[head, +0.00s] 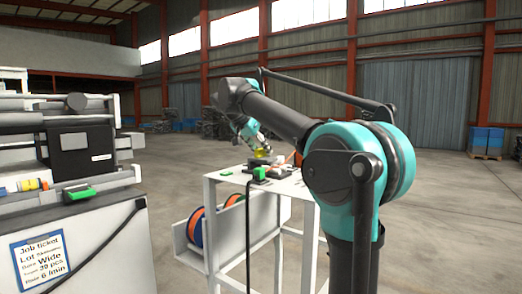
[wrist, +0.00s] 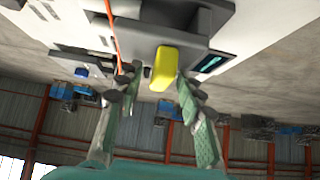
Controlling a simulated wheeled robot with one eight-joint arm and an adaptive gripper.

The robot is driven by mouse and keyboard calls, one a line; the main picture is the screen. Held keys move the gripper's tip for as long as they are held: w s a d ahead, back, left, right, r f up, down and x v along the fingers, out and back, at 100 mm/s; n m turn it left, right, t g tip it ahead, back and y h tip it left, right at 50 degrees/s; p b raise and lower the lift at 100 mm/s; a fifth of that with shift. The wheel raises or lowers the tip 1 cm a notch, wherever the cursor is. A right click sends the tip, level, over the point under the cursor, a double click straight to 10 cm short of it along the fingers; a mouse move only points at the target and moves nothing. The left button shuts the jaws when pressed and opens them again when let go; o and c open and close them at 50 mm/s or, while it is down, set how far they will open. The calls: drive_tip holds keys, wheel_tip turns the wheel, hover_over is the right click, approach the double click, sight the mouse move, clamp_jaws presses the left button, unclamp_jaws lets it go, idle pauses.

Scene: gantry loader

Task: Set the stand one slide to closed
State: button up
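A white stand (head: 226,183) is in the middle of the head view, with a dark grey unit (head: 264,162) on its top. A yellow handle (wrist: 164,68), which looks like the slide's grip, sticks out of the grey unit (wrist: 205,20) in the wrist view. It shows small in the head view (head: 263,153). My gripper (wrist: 157,78) is open, its two fingers on either side of the yellow handle. My gripper (head: 262,149) hangs over the unit in the head view. Whether the slide is open or closed I cannot tell.
An orange cable (wrist: 114,38) runs beside the left finger. Green-topped parts (head: 260,173) lie on the stand's front edge, and a black cable (head: 248,230) hangs there. A bin with reels (head: 196,226) sits below. A large machine (head: 75,150) stands left; floor between is clear.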

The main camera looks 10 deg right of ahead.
clamp_jaws()
idle(0.3)
drive_tip(key=shift+s+d, duration=1.9)
unclamp_jaws()
drive_tip(key=shift+s, duration=0.1)
